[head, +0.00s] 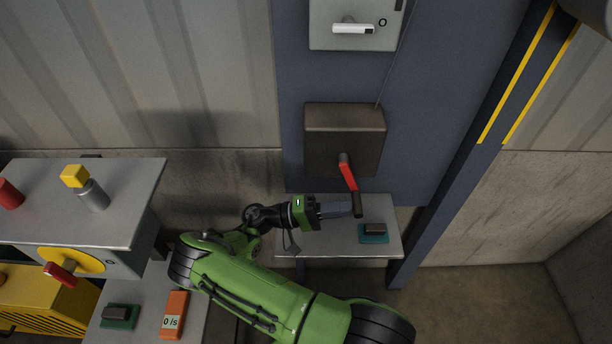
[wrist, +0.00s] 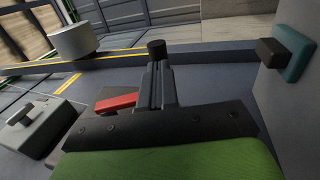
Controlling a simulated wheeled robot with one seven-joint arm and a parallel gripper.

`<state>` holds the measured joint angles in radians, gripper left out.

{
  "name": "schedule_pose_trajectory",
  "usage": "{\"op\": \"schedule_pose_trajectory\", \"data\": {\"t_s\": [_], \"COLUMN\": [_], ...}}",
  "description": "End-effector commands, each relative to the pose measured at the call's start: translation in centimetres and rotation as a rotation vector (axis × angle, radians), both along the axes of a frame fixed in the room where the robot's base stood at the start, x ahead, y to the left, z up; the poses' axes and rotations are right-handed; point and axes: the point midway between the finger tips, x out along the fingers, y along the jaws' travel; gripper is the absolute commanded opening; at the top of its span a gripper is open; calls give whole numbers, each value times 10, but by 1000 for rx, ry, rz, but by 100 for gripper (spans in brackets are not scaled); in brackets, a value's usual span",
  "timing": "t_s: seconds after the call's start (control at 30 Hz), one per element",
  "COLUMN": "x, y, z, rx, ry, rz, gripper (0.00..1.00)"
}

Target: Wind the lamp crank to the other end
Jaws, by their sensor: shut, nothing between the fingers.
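The crank has a red arm (head: 348,174) and a dark handle (head: 357,204). It hangs down and slightly right from a dark brown box (head: 345,122) on the blue panel. My gripper (head: 340,210) points right, with its fingertips at the handle's left side. I cannot tell whether they touch it. In the wrist view the fingers (wrist: 157,88) are together with nothing gripped, and the dark handle end (wrist: 156,47) shows just beyond their tips. The red arm (wrist: 116,103) shows left of the fingers. The lamp itself cannot be identified.
A grey box with a white lever (head: 352,28) is above the crank box. A small shelf (head: 325,240) below carries a teal-based dark block (head: 374,233). A bench (head: 130,205) stands at left with a yellow-topped cylinder (head: 92,193). Open floor lies right.

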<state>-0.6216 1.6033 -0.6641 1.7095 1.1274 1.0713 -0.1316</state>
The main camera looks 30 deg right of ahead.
Motion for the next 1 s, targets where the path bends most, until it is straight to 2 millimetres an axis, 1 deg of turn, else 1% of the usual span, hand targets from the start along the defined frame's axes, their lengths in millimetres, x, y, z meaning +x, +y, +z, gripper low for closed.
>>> {"op": "schedule_pose_trajectory", "data": {"t_s": [0.03,0.2,0.27,0.4,0.6,1.0], "x": [-3,-11,-14,-20,-29,-39], "y": [-5,-18,-22,-33,-47,-64], "z": [-7,-5,-2,8,16,31], "rx": [-45,-180,-209,-212,-208,-203], "ry": [28,109,126,129,129,130], "rz": [-2,-4,-5,-6,-7,-8], "gripper": [0,0,0,0,0,0]}}
